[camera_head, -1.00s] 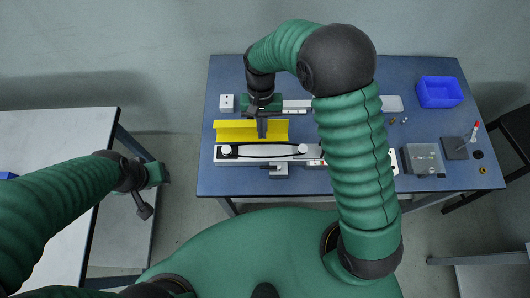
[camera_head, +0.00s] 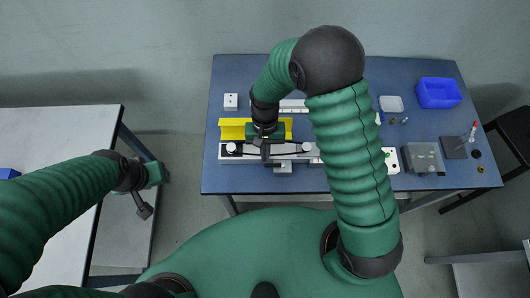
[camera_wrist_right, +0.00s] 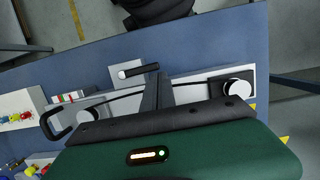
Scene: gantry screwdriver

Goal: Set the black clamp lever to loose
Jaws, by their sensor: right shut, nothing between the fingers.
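The clamp lever is a short black bar (camera_wrist_right: 138,71) with a pale end, lying across a light grey plate (camera_wrist_right: 125,84) in the right wrist view. In the head view that plate (camera_head: 284,169) juts from the front side of the white rail; the lever is too small to make out there. My right gripper (camera_head: 265,153) is above the rail, its fingers closed and empty. In the right wrist view its dark fingers (camera_wrist_right: 161,84) reach close to the lever's right end; I cannot tell whether they touch. My left gripper (camera_head: 144,211) hangs beside the left table, away from everything.
The white rail (camera_head: 228,155) carries two round knobs and a black cable. A yellow angle piece (camera_head: 232,130) stands behind it. A blue bin (camera_head: 438,93), a grey box (camera_head: 422,159) and small parts are at the right of the blue table (camera_head: 225,182).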

